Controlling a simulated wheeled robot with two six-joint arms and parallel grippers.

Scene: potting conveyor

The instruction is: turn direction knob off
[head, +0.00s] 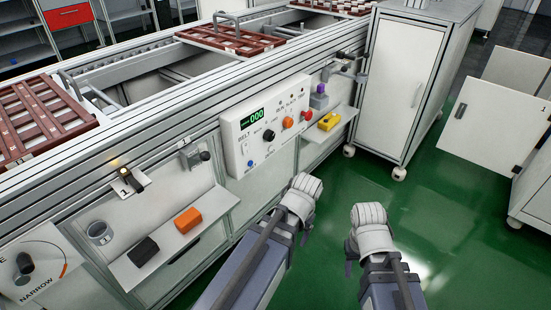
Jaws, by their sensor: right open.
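The small labels are too blurred to tell which control is the direction knob. My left gripper (305,188) is below and right of the panel, apart from it; its jaw state is unclear. My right gripper (368,213) is open, farther right over the green floor, touching nothing.
A shelf (150,272) at lower left holds a black block (143,251) and an orange block (188,220). A yellow item (329,121) lies on another shelf right of the panel. A white cabinet (402,85) stands at right. The green floor (450,230) is mostly clear.

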